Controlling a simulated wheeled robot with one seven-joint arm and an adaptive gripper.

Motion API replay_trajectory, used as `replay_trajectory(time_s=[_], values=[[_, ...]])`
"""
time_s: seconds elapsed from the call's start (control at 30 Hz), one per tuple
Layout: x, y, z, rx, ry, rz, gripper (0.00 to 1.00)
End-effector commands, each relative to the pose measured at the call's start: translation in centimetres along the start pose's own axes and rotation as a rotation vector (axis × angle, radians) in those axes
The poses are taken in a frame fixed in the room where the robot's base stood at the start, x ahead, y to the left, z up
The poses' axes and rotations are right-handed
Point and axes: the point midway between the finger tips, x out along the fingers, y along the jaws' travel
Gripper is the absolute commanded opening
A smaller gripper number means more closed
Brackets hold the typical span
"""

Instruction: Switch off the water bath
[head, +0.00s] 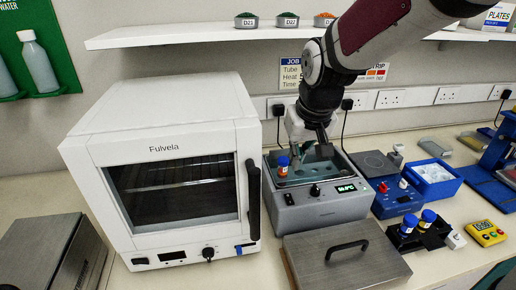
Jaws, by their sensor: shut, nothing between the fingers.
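The water bath (318,215) is a grey box with an open, water-filled top, standing right of the white oven. The position of the switch is too small to tell. My gripper (322,146) is shut and empty, pointing down over the back part of the bath, behind the front panel. Its fingertips are small and partly unclear against the bath.
A grey lid with a black handle (345,268) lies in front of the bath. The white Fulvela oven (160,140) stands close at left. A blue device (396,202), blue-capped tubes in a black rack (428,238) and a yellow timer (486,233) are at right. A shelf (200,37) runs above.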

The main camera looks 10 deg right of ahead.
Motion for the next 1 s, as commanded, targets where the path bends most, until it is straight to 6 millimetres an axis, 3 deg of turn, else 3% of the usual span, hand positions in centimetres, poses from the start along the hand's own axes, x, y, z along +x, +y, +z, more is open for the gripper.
replay_trajectory(time_s=[0.3,0.5,0.7,1.0], values=[[6.5,0.0,0.1,0.0,-0.006,0.002,0.0],[9.8,0.0,0.5,0.0,-0.005,0.002,0.0],[11.5,0.0,0.9,-0.001,-0.002,0.001,0.0],[11.8,0.0,0.9,-0.001,0.0,0.001,0.0]])
